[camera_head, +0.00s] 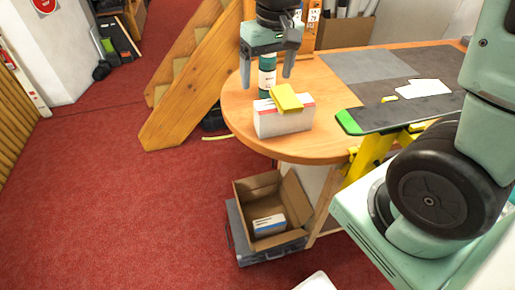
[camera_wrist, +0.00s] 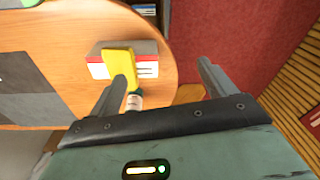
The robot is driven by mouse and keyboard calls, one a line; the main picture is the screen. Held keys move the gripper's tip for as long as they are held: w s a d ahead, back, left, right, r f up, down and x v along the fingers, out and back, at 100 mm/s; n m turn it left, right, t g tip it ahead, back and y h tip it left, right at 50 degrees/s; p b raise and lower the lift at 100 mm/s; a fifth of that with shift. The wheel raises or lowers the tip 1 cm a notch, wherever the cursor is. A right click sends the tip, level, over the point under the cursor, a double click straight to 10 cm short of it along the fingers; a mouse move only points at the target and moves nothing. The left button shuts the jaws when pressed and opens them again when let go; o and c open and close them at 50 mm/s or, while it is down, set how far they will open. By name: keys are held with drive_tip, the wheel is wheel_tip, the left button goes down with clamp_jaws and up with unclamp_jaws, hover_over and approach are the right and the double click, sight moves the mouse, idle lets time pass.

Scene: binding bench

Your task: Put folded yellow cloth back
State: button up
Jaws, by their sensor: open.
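The folded yellow cloth (camera_head: 286,98) lies on top of a white box (camera_head: 283,121) with red and blue markings, near the rounded end of the table. In the wrist view the cloth (camera_wrist: 119,60) lies across the box (camera_wrist: 147,68), and my left finger covers a bit of the cloth's near end. My gripper (camera_head: 267,80) is open and empty, pointing down just behind the box in the head view. It also shows in the wrist view (camera_wrist: 162,72), with the cloth mostly left of the space between the fingers. The cloth is not held.
A green-and-white bottle (camera_head: 266,80) stands behind the box, close to my fingers; whether they touch is unclear. Right of the box lies a dark board with a green end (camera_head: 349,122). An open cardboard box (camera_head: 262,188) sits below the table edge. Wooden stairs (camera_head: 185,85) stand left.

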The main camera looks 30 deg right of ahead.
drive_tip(key=s+a+f+n, duration=0.1)
drive_tip(key=s+a+n, duration=0.3)
drive_tip(key=s+a, duration=0.3)
drive_tip(key=s+a+f+n+g, duration=0.1)
drive_tip(key=s+a+n, duration=0.3)
drive_tip(key=s+a, duration=0.3)
drive_tip(key=s, duration=0.5)
drive_tip(key=shift+a+f, duration=0.2)
drive_tip(key=shift+a, duration=0.15)
drive_tip(key=shift+f, duration=0.1)
